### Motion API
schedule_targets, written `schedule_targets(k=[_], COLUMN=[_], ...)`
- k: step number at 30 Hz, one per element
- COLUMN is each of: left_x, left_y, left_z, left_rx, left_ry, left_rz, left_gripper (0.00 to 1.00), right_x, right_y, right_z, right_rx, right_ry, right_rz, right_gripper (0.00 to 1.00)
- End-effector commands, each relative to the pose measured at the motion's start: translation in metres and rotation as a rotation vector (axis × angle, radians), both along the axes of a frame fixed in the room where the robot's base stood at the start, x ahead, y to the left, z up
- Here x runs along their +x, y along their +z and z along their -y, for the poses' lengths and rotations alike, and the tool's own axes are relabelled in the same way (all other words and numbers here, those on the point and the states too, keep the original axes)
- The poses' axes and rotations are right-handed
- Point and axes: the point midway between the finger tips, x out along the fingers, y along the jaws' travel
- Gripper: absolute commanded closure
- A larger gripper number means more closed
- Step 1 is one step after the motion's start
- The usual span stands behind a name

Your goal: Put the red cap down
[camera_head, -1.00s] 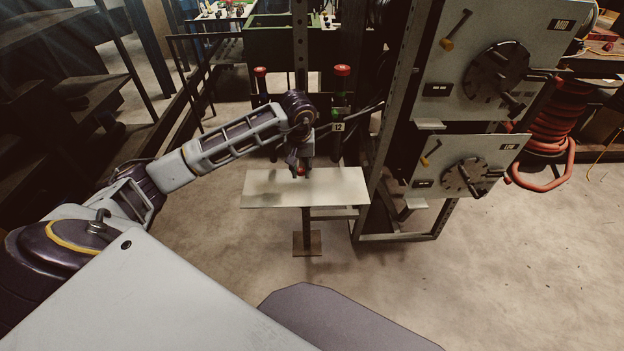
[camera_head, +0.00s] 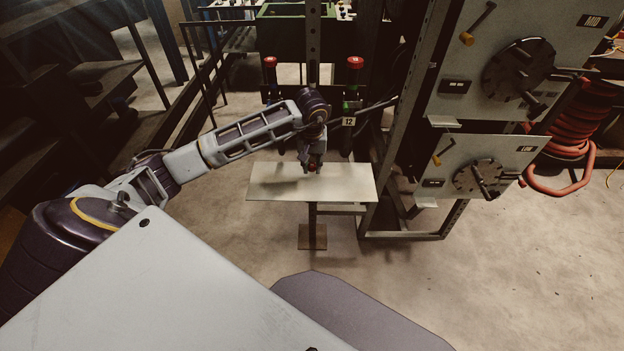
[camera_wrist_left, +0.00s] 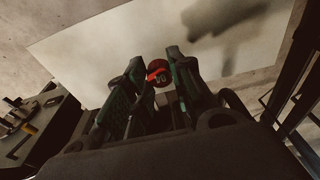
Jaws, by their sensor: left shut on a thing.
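The red cap (camera_wrist_left: 158,73) shows in the left wrist view between the two fingers of my left gripper (camera_wrist_left: 155,80), with light marks on its face. In the head view the red cap (camera_head: 312,168) is a small red spot at the fingertips of my left gripper (camera_head: 311,163). The gripper is shut on it and points down over the small pale table (camera_head: 345,185). The cap looks close to the tabletop, but I cannot tell whether it touches. A dark shadow of the arm lies on the tabletop. My right gripper is in neither view.
A metal rack with two dial panels (camera_head: 490,165) stands right of the table. Posts with red tops (camera_head: 355,63) and a tag marked 12 (camera_head: 348,121) stand behind it. A red coiled hose (camera_head: 570,130) hangs at the right. The tabletop around the gripper is bare.

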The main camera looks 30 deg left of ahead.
Motion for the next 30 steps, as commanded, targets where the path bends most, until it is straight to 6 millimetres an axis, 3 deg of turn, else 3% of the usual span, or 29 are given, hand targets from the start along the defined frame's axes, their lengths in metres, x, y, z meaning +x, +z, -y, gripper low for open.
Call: schedule_targets(k=[9, 22, 30], left_x=[0.000, 0.000, 0.000], left_y=[-0.036, -0.040, -0.065], left_z=[0.000, 0.000, 0.001], left_rx=[-0.002, -0.001, -0.003], left_ry=[0.001, 0.000, 0.001], left_rz=[-0.001, 0.001, -0.002], left_gripper=[1.00, 1.00, 1.00], right_x=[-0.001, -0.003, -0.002], right_y=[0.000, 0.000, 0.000], right_z=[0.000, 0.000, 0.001], right_rx=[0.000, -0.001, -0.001], right_ry=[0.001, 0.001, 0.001], right_rz=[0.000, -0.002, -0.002], right_gripper=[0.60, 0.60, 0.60])
